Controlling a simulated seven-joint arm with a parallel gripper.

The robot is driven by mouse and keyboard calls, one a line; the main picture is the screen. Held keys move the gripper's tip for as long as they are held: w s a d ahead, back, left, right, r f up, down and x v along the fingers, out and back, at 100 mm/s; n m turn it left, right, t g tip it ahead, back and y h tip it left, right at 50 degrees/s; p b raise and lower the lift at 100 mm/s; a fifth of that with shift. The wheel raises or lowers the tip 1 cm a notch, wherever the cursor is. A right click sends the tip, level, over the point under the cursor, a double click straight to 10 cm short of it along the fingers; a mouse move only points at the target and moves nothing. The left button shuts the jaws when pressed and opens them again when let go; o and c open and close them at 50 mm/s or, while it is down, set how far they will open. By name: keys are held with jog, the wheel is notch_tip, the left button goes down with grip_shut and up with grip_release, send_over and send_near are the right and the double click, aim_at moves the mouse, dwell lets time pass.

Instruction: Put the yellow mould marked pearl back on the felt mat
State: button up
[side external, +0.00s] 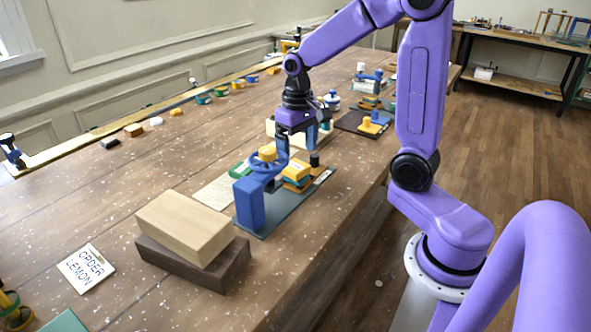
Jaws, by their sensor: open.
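My gripper (299,158) points down over the near middle of the table, its fingers apart. It is at or just above a small stack whose top is a yellow block (297,168), with orange and teal layers beneath. I cannot tell whether the fingers touch the stack. No "pearl" marking is readable, so I cannot tell which yellow piece is the mould. Another yellow piece (371,126) sits on a dark mat (346,123) farther back. A grey-teal mat (272,226) lies under the stack and a blue press. I cannot tell which mat is felt.
The blue press (250,203) with a yellow knob stands just left of the stack. A pale wood block (182,225) lies on a dark block (190,264) in front.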

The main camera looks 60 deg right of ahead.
aim_at(298, 167)
jog(key=shift+f, duration=2.3)
jog(key=c, duration=1.2)
jog(key=shift+c, duration=0.3)
jog(key=shift+r, duration=0.15)
